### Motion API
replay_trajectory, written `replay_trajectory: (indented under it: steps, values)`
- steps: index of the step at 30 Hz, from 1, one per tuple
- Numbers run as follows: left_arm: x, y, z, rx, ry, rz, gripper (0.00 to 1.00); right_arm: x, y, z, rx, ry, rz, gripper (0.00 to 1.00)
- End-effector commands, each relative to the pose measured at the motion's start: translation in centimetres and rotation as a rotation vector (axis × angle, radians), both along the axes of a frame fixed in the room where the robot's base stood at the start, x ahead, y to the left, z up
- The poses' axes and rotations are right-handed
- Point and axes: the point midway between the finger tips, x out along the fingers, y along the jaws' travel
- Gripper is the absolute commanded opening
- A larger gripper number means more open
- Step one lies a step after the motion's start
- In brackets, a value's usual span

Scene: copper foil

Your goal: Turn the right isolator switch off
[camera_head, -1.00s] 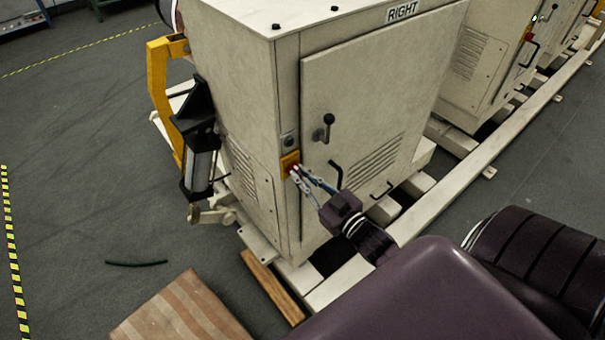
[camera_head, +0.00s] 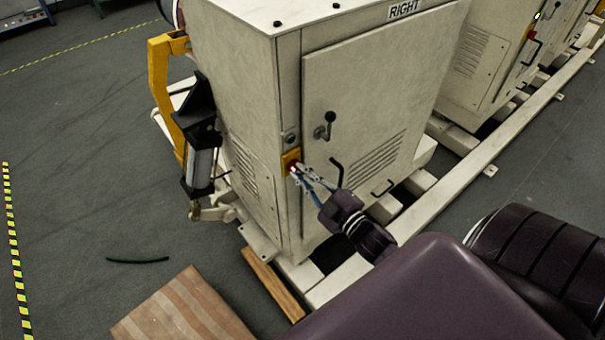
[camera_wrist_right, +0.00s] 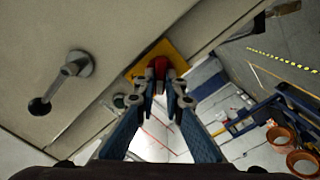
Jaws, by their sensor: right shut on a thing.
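The right isolator switch has a yellow plate (camera_head: 288,157) at the front corner of the beige cabinet (camera_head: 350,70) labelled RIGHT. Its red knob (camera_wrist_right: 158,70) shows in the right wrist view, in front of the yellow plate, which also shows there (camera_wrist_right: 178,52). My right gripper (camera_head: 299,172) is at the switch, its fingertips shut on the red knob. The fingers also show in the right wrist view (camera_wrist_right: 166,88), one on each side of the knob. They partly hide it, and its exact angle is hard to tell. My left gripper is not in view.
A wooden pallet-like box (camera_head: 185,312) stands on the floor at lower left. Grey floor is open at left.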

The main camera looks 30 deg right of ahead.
Motion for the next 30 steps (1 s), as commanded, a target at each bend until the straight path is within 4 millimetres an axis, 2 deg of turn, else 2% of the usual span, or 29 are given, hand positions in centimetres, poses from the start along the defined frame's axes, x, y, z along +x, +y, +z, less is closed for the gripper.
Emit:
replay_trajectory:
  steps: [13, 14, 15, 23, 26, 30]
  values:
    - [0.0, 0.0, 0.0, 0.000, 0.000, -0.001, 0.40, 0.0, 0.0, 0.1, -0.013, -0.003, 0.001, 0.00]
    - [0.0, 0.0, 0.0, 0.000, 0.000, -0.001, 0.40, 0.0, 0.0, 0.1, -0.013, -0.003, 0.001, 0.13]
    - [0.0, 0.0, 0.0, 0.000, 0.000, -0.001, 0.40, 0.0, 0.0, 0.1, -0.012, -0.003, 0.001, 0.17]
    - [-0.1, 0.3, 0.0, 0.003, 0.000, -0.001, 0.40, 0.0, 0.0, 0.0, -0.010, -0.001, 0.001, 0.17]
    - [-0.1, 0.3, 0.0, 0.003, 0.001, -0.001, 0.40, -0.5, 0.0, 0.0, -0.010, 0.000, 0.001, 0.17]
    - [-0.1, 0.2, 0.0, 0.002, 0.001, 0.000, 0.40, -2.3, -0.2, -0.1, -0.009, 0.001, 0.000, 0.17]
